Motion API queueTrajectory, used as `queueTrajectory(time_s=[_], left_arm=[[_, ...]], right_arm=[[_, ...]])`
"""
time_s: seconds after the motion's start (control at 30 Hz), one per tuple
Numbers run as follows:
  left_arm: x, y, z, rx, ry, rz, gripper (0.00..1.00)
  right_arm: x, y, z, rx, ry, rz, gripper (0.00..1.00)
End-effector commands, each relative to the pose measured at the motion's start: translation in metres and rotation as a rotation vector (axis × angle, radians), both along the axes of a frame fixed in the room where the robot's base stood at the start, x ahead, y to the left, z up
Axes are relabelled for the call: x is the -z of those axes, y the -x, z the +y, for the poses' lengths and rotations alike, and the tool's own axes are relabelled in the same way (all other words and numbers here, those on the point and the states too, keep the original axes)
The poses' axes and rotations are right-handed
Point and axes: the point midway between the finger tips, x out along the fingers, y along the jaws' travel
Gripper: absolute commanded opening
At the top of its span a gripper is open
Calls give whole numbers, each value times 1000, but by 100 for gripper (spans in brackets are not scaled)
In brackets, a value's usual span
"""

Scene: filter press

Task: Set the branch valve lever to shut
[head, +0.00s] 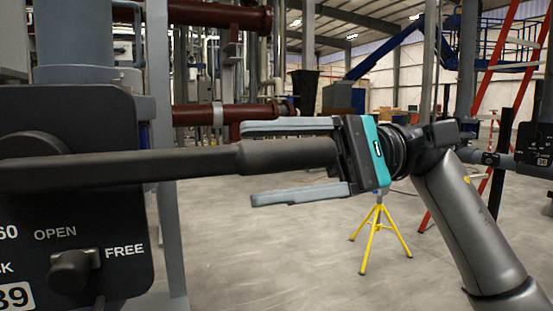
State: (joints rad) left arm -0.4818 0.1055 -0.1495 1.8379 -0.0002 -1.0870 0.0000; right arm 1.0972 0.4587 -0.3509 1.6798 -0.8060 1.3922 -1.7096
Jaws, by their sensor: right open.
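The black valve lever (150,165) runs level from its round hub at the left to a thicker grip end near the picture's middle. A dark panel (110,125) behind and below the hub carries the words OPEN and FREE. My right gripper (250,164) comes in from the right. Its two grey fingers are spread, one above and one below the lever's grip end, with the lever in the gap between them. Whether either finger touches the lever cannot be told. My left gripper is not in view.
A small dark knob (75,270) sits on the panel below the lever, beside the word FREE. A grey post (168,220) stands right of the panel. A yellow tripod stand (378,235) is on the floor behind my right arm. Open grey floor lies below the gripper.

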Motion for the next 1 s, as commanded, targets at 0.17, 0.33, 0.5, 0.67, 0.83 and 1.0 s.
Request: queueTrajectory(time_s=[0.17,0.33,0.5,0.67,0.83,1.0], left_arm=[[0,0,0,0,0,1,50],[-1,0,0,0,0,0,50],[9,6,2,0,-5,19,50],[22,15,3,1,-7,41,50],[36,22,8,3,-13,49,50],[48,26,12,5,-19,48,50]], right_arm=[[-1,-1,-1,4,-1,-3,69],[-2,-3,-5,6,-3,-1,69],[-3,-12,-29,9,-4,0,69],[-3,-25,-65,9,-3,2,69],[-2,-37,-100,6,-3,1,69],[-1,-46,-124,4,-3,0,69]])
